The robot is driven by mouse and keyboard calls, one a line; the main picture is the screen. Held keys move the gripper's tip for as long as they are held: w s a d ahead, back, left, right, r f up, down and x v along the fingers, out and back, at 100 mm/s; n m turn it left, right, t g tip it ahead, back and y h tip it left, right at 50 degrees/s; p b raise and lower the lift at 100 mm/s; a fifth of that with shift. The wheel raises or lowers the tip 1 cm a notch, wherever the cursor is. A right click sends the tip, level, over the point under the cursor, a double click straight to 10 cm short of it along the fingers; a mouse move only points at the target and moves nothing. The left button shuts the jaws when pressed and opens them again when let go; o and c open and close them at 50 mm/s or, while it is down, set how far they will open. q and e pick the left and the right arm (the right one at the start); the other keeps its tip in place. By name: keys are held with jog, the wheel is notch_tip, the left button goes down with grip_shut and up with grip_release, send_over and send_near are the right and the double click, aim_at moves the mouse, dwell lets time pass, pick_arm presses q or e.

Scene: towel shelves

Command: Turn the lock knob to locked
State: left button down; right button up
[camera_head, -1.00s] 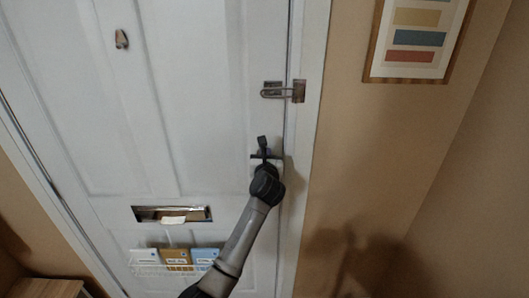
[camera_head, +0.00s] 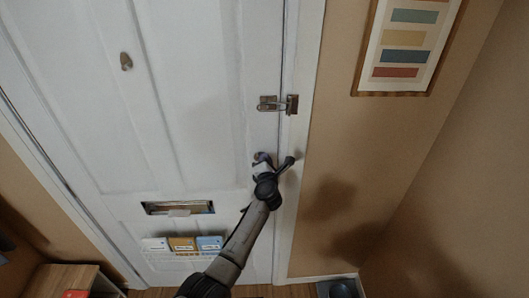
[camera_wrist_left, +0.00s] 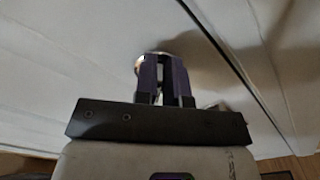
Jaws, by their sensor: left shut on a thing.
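The lock knob (camera_head: 260,158) is on the right edge of the white door, below the metal swing-bar latch. It is mostly hidden by my left gripper (camera_head: 262,165), which reaches up to it from below. In the left wrist view, a round metal rim (camera_wrist_left: 140,66) shows just past the fingers of my left gripper (camera_wrist_left: 163,75). The purple fingers are close together, shut on the knob. The knob's marking and exact angle are hidden. My right gripper is not in view.
The swing-bar latch (camera_head: 270,104) bridges the door and its frame above the knob. A mail slot (camera_head: 180,208) and a rack of cards (camera_head: 182,244) are lower left. A hook (camera_head: 126,61) is upper left. A framed picture (camera_head: 407,45) hangs right.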

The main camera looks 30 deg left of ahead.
pick_arm(q)
jog(key=m+p, duration=0.2)
jog(key=m, duration=0.1)
jog(key=shift+d+f+p, duration=0.1)
jog(key=shift+f+p, duration=0.05)
jog(key=shift+p, duration=0.15)
jog(key=m+p, duration=0.1)
jog(key=m, duration=0.2)
jog(key=shift+w+f+m+p, duration=0.1)
jog(key=shift+f+m+p, duration=0.2)
jog(key=shift+f+p, duration=0.05)
jog(key=c, duration=1.2)
grip_release()
